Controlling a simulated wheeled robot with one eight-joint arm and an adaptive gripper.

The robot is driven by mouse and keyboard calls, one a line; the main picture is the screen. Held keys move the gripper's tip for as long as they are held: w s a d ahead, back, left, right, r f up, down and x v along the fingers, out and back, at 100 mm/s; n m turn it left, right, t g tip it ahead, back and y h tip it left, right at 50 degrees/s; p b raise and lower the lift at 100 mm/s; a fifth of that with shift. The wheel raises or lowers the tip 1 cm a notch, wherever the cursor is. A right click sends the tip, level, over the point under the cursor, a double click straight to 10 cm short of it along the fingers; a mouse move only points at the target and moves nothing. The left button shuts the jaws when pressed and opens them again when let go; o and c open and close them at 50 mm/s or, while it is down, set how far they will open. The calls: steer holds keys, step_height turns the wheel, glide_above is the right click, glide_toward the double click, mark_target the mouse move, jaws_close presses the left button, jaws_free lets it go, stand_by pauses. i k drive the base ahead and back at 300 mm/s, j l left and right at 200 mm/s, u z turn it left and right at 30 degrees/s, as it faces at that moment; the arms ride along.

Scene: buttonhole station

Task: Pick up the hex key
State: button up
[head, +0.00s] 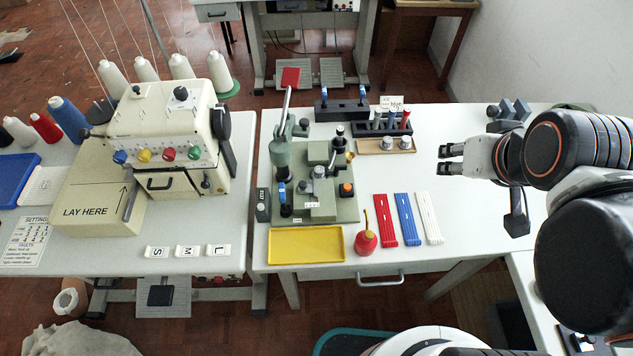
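I cannot make out the hex key for certain. Small upright tools with blue and red tops stand in a dark rack (375,128) at the back of the right table, and blue-topped pieces stand on a black block (342,110) to its left. They are too small to tell whether one is the hex key. My gripper (445,160) reaches in from the right, over the table's right part, pointing left. Its two fingers are apart with nothing visible between them. It is to the right of the rack and touches nothing that I can see.
A green-grey machine (330,205) stands left of centre on the white table (460,235). In front are a yellow tray (305,246), a red oil can (365,241) and red, blue and white strips (409,220). A cream sewing machine (160,125) is at left. The table's right front is clear.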

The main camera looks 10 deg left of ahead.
mark_target(282, 187)
steer(key=u, duration=1.3)
